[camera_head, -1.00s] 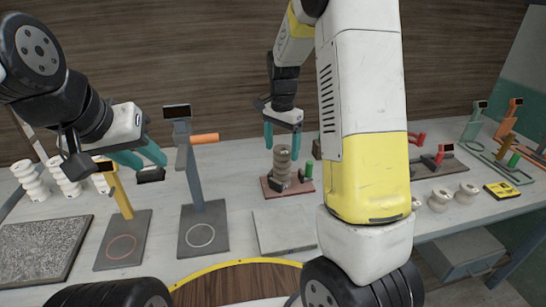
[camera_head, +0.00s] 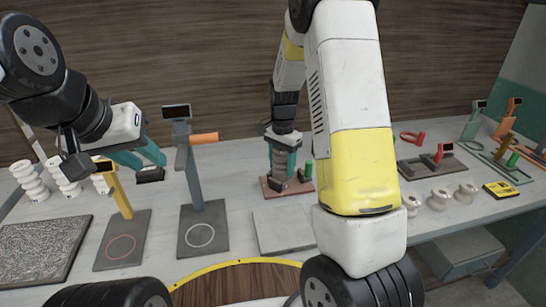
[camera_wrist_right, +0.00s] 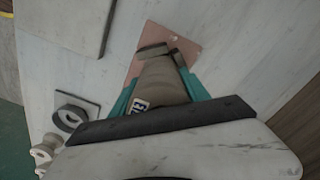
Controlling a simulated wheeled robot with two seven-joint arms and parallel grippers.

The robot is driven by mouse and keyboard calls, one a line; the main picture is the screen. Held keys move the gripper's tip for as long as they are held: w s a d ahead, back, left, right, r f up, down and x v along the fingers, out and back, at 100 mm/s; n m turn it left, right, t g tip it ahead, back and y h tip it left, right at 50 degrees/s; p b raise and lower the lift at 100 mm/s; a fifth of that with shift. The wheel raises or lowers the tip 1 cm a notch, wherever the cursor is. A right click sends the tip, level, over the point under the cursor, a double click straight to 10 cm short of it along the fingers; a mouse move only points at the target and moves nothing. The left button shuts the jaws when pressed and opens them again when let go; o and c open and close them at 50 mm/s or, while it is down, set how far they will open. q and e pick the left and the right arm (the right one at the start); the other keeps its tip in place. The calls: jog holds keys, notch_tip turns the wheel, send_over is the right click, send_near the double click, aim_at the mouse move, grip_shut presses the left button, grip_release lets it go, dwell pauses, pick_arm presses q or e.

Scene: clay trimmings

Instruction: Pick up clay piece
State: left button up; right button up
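My left gripper (camera_head: 138,159) is open and empty above the table at the left.
A stand with an orange arm (camera_head: 190,160) and a yellow stand (camera_head: 120,190) are left of the clay piece. A green peg (camera_head: 308,169) is close on its right. A pale slab (camera_head: 285,230) lies in front. White spools (camera_head: 440,198) sit at the right.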

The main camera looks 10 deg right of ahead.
grip_shut()
jog(key=shift+r, duration=0.1)
